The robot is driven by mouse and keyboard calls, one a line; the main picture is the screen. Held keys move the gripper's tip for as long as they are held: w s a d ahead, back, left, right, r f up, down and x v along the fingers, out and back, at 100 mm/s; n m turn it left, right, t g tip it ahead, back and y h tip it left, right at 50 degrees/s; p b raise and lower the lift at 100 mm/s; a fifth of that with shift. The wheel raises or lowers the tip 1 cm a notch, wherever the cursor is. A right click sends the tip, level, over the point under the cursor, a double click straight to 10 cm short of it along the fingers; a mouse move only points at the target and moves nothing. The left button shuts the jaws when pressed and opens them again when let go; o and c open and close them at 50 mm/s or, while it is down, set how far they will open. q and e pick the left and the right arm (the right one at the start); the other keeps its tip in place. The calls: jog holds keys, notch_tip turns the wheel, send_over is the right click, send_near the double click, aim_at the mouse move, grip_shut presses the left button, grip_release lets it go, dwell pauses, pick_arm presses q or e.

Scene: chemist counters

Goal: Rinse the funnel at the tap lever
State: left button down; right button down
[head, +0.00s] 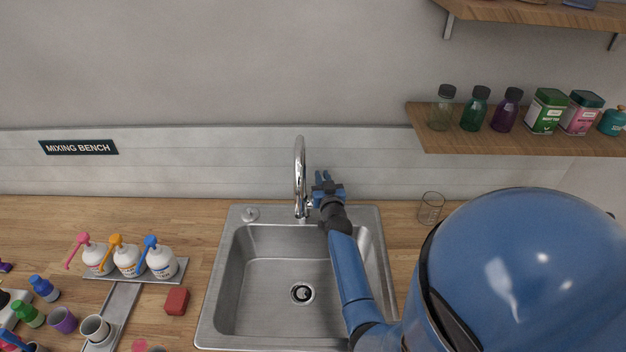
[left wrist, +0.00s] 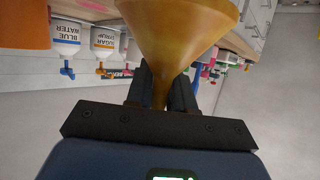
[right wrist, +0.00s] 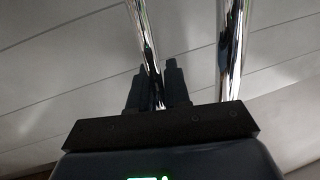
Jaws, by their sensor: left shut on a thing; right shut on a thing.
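The funnel (left wrist: 178,30) is amber. It shows in the left wrist view, its cone opening away from my left gripper (left wrist: 163,90), which is shut on its narrow stem. Neither the funnel nor my left gripper can be made out in the head view. The chrome tap (head: 299,170) stands at the back of the steel sink (head: 270,265). My right gripper (head: 326,182) is right beside the tap. In the right wrist view, the gripper is shut on the slim chrome tap lever (right wrist: 147,45), with the thicker chrome spout to its right. I see no water stream.
A tray (head: 172,278) with several pump bottles stands left of the sink, near a red block (head: 176,301) and cups. A glass beaker (head: 431,207) is right of the sink. A shelf (head: 470,141) with jars hangs above. The sink basin looks empty.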

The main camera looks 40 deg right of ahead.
jog(key=shift+s+a+f+t+h+b, duration=0.2)
jog(key=shift+s+a+t+h+b, duration=0.25)
jog(key=shift+b, duration=1.85)
jog(key=shift+d+r+b, duration=0.1)
jog(key=shift+r+b, duration=0.1)
jog(key=shift+b, duration=0.2)
jog(key=shift+r, duration=0.1)
jog(key=c, duration=1.2)
grip_release()
jog(key=shift+s, duration=0.1)
jog(key=shift+b+v, duration=0.4)
jog(key=shift+v, duration=5.55)
